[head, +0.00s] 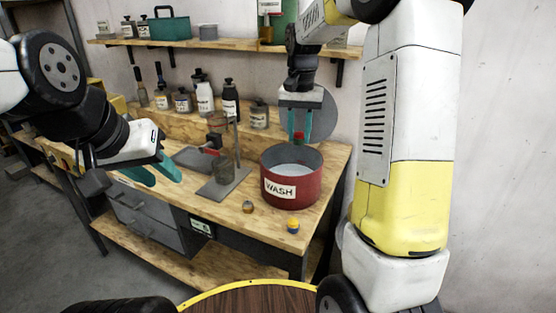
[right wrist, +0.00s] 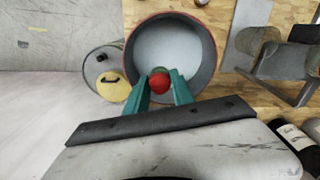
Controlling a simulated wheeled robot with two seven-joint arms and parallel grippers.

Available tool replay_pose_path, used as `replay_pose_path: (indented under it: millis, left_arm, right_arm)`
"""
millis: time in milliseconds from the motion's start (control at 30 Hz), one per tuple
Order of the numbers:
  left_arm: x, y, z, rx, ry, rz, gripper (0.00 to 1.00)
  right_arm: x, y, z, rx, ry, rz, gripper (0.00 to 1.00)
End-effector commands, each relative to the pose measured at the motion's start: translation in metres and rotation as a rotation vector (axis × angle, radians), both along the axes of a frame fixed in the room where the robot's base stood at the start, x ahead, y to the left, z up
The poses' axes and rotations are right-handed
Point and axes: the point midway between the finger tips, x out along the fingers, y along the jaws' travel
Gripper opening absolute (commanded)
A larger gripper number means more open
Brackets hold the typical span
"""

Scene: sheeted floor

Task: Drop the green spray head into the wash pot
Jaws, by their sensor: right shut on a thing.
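The red wash pot (head: 308,199), labelled WASH, stands on the right part of the wooden bench with pale liquid inside. Its rim also shows in the right wrist view (right wrist: 212,40). My right gripper (head: 299,137) is above the pot, fingers pointing down, shut on a small red part (head: 299,136). In the right wrist view this red rounded part (right wrist: 160,83) sits between the teal fingertips, over the pot's opening near its rim. My left gripper (head: 167,182) is empty and open, left of the bench stand.
A stand with a grey base (head: 222,188) and a glass jar is left of the pot. A brass cap (head: 248,207) and a yellow-topped cap (head: 293,225) lie near the front edge. Several bottles line the back (head: 205,98). A shelf (head: 190,43) runs above.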

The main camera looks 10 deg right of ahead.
Motion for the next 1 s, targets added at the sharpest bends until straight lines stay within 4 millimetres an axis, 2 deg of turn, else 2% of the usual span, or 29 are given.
replay_pose_path:
  millis: [167,400,600,967,1000]
  left_arm:
    - [0.0,0.0,0.0,0.0,-0.001,0.0,0.36]
    - [0.0,0.0,0.0,0.0,0.0,0.0,0.36]
    - [0.0,0.0,0.0,0.0,0.0,0.0,0.36]
    - [0.0,0.0,0.0,0.0,0.0,0.0,0.36]
    - [0.0,0.0,0.0,0.0,0.0,0.0,0.36]
  right_arm:
    - [0.0,0.0,-0.01,-0.001,0.001,0.0,0.0]
    - [-0.001,0.0,-0.039,0.0,0.003,0.0,0.0]
    - [0.0,0.0,-0.055,0.0,0.001,0.0,0.0]
    - [0.0,0.0,-0.06,0.0,0.0,0.0,0.0]
    - [0.0,0.0,-0.06,0.0,0.0,0.0,0.33]
